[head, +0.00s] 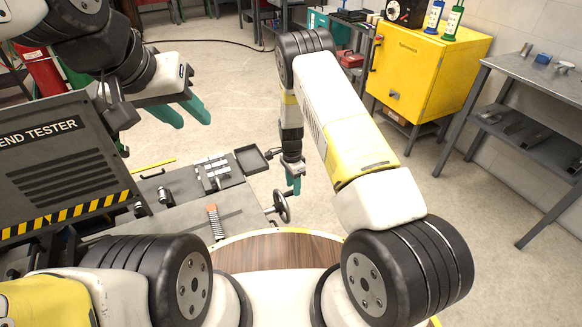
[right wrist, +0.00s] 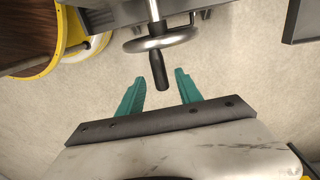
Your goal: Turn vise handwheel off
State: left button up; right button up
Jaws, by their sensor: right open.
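The vise handwheel (head: 281,206) is a grey metal wheel at the right end of the grey bench (head: 188,196) in the head view. In the right wrist view the handwheel (right wrist: 163,39) shows nearly edge-on, and its dark handle (right wrist: 158,70) points towards my gripper. My right gripper (head: 294,186) is beside the wheel, and its teal fingers (right wrist: 160,84) are open with the handle's end near the gap between their tips. I cannot tell whether they touch it. My left gripper (head: 186,115) is open and empty above the bench, away from the wheel.
A bend tester panel (head: 60,160) stands at the left. A round wooden top with a yellow rim (head: 290,234) is close in front of me. A yellow cabinet (head: 425,75) and a grey table (head: 530,90) stand at the right. The floor between them and the bench is clear.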

jog(key=shift+f, duration=0.9)
grip_shut()
dwell(0.8)
